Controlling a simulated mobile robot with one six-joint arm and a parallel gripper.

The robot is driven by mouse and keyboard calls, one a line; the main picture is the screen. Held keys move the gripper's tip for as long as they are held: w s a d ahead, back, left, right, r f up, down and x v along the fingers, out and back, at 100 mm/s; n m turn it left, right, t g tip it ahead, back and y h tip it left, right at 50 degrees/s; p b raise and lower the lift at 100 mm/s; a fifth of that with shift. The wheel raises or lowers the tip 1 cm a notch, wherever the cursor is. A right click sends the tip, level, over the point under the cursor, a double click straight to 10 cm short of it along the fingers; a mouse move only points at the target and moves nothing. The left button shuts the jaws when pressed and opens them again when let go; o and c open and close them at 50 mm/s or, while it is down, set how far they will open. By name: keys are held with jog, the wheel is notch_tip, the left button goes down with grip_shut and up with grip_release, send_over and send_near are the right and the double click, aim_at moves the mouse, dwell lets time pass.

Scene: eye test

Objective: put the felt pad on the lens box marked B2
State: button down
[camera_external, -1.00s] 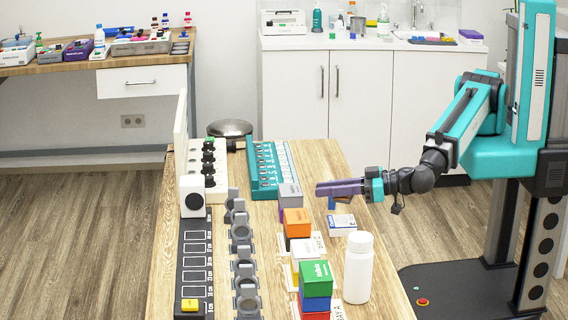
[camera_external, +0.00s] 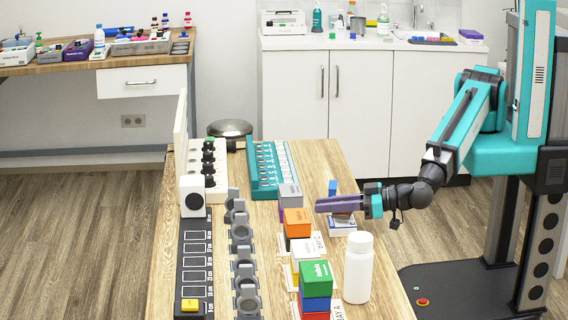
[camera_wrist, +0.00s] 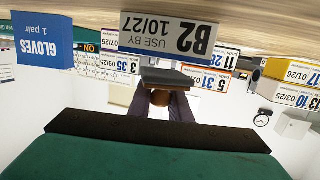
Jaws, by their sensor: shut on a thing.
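My gripper (camera_external: 335,204) reaches left over the table's right part, above a small white box with a blue label (camera_external: 342,228). The wrist view is upside down. There my gripper (camera_wrist: 163,98) is shut on a flat dark grey slab (camera_wrist: 168,77), which looks like the felt pad, with a brown part between the fingers. The lens box marked B2 (camera_wrist: 168,38) is grey with a white label, close ahead and lower than the pad. I cannot tell whether they touch. I cannot read B2 in the external view.
A blue gloves box (camera_wrist: 44,40) is at the left of the wrist view. A white bottle (camera_external: 358,270) stands nearer the camera. Stacked coloured boxes, with an orange one (camera_external: 297,223) and a green one (camera_external: 316,277), line the table left of my gripper. A teal rack (camera_external: 262,172) lies behind.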

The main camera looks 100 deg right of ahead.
jog(key=shift+f, duration=0.65)
jog(key=shift+f+b, duration=0.15)
jog(key=shift+b, duration=0.2)
jog(key=c, duration=1.6)
grip_release()
jog(key=shift+c, duration=0.2)
jog(key=shift+r+p, duration=0.25)
jog(key=shift+p, duration=0.2)
jog(key=shift+s+f, duration=0.1)
jog(key=shift+s, duration=0.2)
jog(key=v, duration=0.9)
jog(key=shift+b, duration=0.35)
jog(key=shift+p+v, duration=1.1)
jog(key=shift+v, duration=0.1)
